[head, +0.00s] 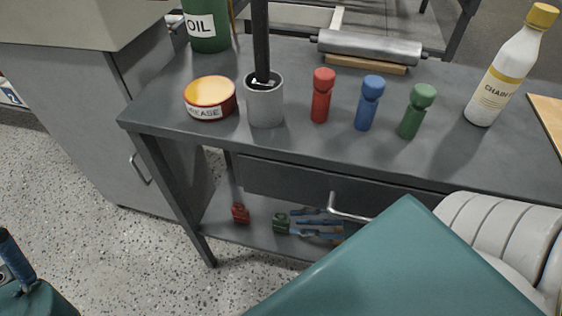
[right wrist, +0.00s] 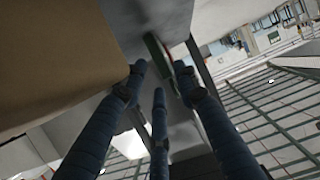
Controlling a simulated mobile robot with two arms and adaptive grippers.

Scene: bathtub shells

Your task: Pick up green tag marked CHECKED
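A small green tag (head: 281,222) is on the lower shelf under the workbench; its lettering is too small to read. My right gripper (head: 297,222), with blue fingers, is low under the drawer, just right of the tag. In the right wrist view its fingers (right wrist: 160,86) are spread and open. A narrow green piece, apparently the tag (right wrist: 153,48), lies just beyond the fingertips, between them; I cannot tell whether they touch it. Only a blue finger-like part of my left gripper (head: 10,255) shows at the lower left edge.
A red tag (head: 240,213) is left of the green one. The drawer handle (head: 345,212) juts out above my right gripper. On the bench (head: 285,145) stand a grease tin (head: 210,104), a grey cup (head: 264,108), red, blue and green pegs, and a white bottle (head: 500,85).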

